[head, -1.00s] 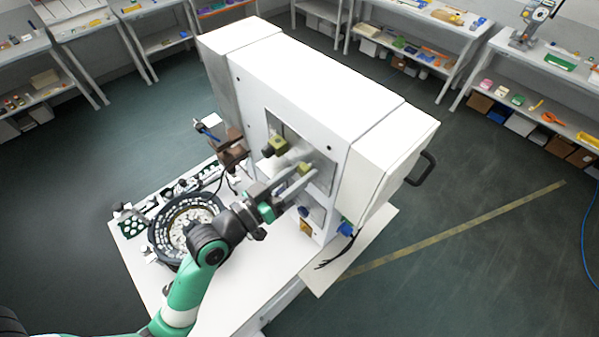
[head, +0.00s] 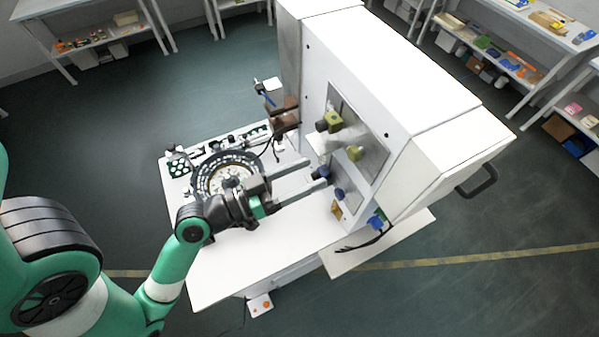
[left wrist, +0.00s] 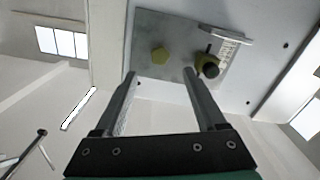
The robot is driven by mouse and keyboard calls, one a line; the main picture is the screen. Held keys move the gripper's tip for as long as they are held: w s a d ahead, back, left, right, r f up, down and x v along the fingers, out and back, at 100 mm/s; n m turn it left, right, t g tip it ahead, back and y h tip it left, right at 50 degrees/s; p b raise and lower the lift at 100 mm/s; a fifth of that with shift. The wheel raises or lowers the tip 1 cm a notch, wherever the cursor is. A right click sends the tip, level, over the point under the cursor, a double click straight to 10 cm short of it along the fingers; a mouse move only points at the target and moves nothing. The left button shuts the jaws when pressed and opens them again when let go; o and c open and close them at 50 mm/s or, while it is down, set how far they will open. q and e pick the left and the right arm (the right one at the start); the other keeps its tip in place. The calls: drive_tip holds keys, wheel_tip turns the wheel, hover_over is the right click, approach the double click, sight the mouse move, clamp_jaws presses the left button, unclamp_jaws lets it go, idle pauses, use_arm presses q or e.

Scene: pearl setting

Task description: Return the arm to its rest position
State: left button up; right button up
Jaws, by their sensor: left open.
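My left arm is green, white and black and reaches in from the left over the white table (head: 230,269) in the head view. Its left gripper (head: 318,174) is open, with two long grey fingers pointing right at the front of the white machine (head: 390,65). The fingers hold nothing. In the left wrist view the gripper (left wrist: 160,82) also shows open and empty, with the machine's grey panel (left wrist: 180,60) and two yellow-green parts beyond the fingertips. I cannot tell the exact gap between fingertips and machine. My right gripper is not in view.
A round black tray (head: 228,176) with pale pieces lies beside and behind the gripper. A brown fixture (head: 284,115) stands at the machine's left edge. Dark cables (head: 365,240) lie at the machine's base. Open floor lies left of the table; shelves with items line the back.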

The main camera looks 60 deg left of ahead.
use_arm(q)
drive_tip(key=shift+s+r, duration=0.1)
drive_tip(key=shift+s, duration=0.65)
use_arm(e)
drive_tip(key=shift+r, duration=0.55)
use_arm(q)
drive_tip(key=w+d+r+m+t+h+p, duration=0.2)
drive_tip(key=w+d+r+m+h+p, duration=0.15)
drive_tip(key=r, duration=0.85)
drive_tip(key=w+d+r+m+t+h+p, duration=0.1)
drive_tip(key=w+d+r+m+h+p, duration=0.2)
drive_tip(key=r, duration=0.9)
drive_tip(key=w+d+r+m+t+h+p, duration=0.1)
drive_tip(key=w+d+r+m+t+h, duration=0.2)
drive_tip(key=r, duration=0.9)
wheel_tip(320, 180, up, 15)
drive_tip(key=s+n+t+y+p, duration=0.1)
drive_tip(key=n+t+y, duration=0.2)
drive_tip(key=n+y, duration=0.2)
drive_tip(key=shift+s+a+r+y+p, duration=0.2)
drive_tip(key=shift+a+y+p, duration=0.2)
drive_tip(key=shift+y, duration=0.65)
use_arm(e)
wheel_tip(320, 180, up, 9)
